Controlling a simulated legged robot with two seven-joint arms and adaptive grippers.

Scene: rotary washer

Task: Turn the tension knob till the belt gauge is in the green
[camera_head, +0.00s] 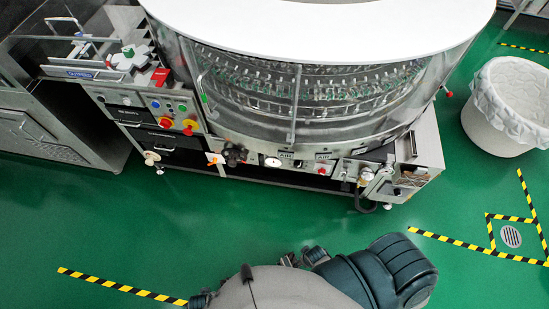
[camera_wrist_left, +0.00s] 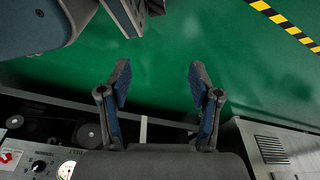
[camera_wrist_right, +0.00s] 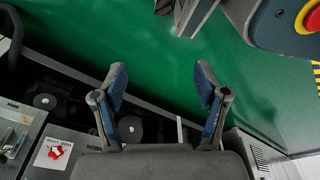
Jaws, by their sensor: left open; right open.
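The likely tension knob is a small black knob (camera_head: 298,164) on the low front panel of the washer. It also shows in the left wrist view as a black knob (camera_wrist_left: 38,165) at the bottom left. A round white gauge (camera_head: 272,161) sits beside it; in the left wrist view the gauge (camera_wrist_left: 66,170) is partly cut off by my gripper's body. Its needle and any green band are too small to read. My left gripper (camera_wrist_left: 158,85) is open and empty, over green floor. My right gripper (camera_wrist_right: 160,85) is open and empty too. Neither touches the panel.
A red switch (camera_head: 321,170) on a white plate is right of the knob; it shows in the right wrist view (camera_wrist_right: 56,151). A control panel with a yellow-ringed button (camera_head: 189,126) is at left. A lined bin (camera_head: 508,105) stands at right. Green floor lies clear in front.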

